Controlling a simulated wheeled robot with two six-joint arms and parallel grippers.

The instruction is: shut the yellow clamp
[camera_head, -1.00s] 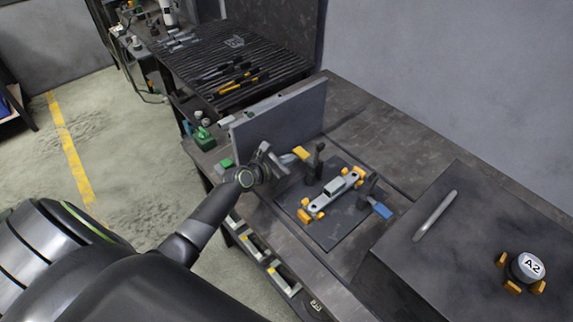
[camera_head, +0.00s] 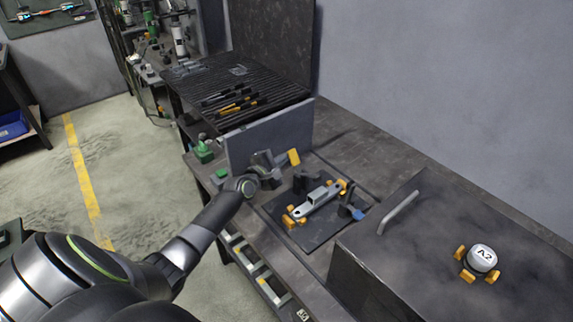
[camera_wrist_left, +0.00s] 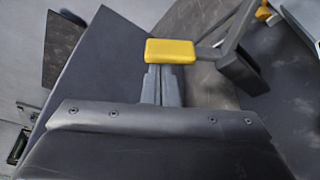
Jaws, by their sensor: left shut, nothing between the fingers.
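The yellow clamp has a yellow grip (camera_head: 294,157) on a grey lever, standing up at the far left corner of the dark fixture plate (camera_head: 320,232). In the left wrist view the yellow grip (camera_wrist_left: 170,51) lies right at the tips of my left gripper (camera_wrist_left: 161,84), overlapping their ends; whether they touch is unclear. In the head view my left gripper (camera_head: 267,163) is just left of the grip. Its fingers are shut with nothing between them. A grey bracket (camera_head: 318,198) rests on the plate on orange supports. My right gripper is not in view.
A blue-handled clamp (camera_head: 356,212) stands at the plate's right side. A grey upright panel (camera_head: 270,142) is close behind my left gripper. A dark box (camera_head: 440,255) with a bar handle (camera_head: 398,212) and a round A2 part (camera_head: 482,258) is on the right.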

